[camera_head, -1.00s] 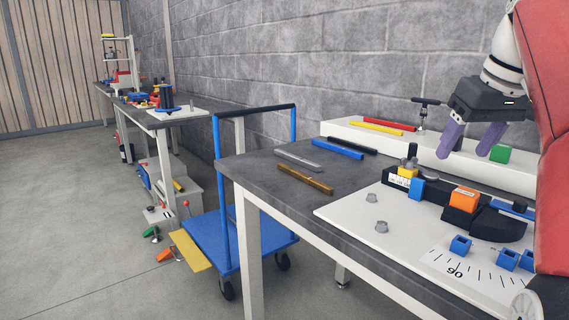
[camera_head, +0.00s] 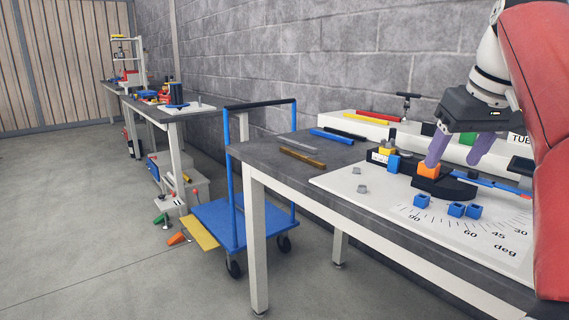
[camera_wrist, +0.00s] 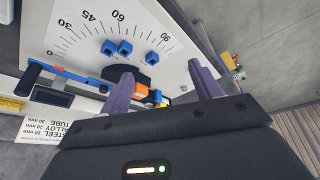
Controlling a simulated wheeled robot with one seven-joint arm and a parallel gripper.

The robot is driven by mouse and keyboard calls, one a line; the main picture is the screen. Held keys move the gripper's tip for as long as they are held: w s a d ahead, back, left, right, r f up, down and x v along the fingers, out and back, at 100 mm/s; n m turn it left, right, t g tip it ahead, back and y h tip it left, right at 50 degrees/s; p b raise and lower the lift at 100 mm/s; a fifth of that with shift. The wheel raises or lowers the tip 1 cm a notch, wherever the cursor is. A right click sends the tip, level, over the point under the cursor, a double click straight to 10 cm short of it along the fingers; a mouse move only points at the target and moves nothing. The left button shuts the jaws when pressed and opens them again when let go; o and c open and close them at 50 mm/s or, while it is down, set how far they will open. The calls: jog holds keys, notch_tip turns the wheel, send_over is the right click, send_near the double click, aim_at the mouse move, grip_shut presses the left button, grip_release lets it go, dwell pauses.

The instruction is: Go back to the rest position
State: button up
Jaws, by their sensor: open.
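My gripper (camera_head: 456,153) has two purple fingers that stand apart with nothing between them. In the head view it hangs over the white bending plate (camera_head: 340,184), in front of or just above the orange block (camera_head: 429,171) on its black curved base (camera_head: 447,187). I cannot tell from the head view whether a fingertip touches the orange block. In the wrist view the open fingers (camera_wrist: 165,84) point toward the plate, and the orange block (camera_wrist: 141,91) shows partly behind the left finger. A red part of my body covers the right edge of the head view.
Blue blocks (camera_head: 456,210) stand by the degree scale. Yellow and blue clamp pieces (camera_head: 393,163) sit left of the orange block. Coloured strips lie on the white rack (camera_head: 350,124). A blue cart (camera_head: 222,222) stands left of the table (camera_head: 250,150).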

jog(key=s+a+f, duration=0.4)
jog(key=s+f, duration=0.1)
jog(key=f, duration=0.4)
jog(key=s+a+f+m, duration=0.1)
jog(key=s+a+f, duration=0.3)
jog(key=f, duration=0.6)
jog(key=s+a+f+t, duration=0.1)
jog(key=s+a+f, duration=0.3)
jog(key=s+f, duration=0.3)
notch_tip(320, 180, down, 3)
jog(key=shift+r, duration=0.1)
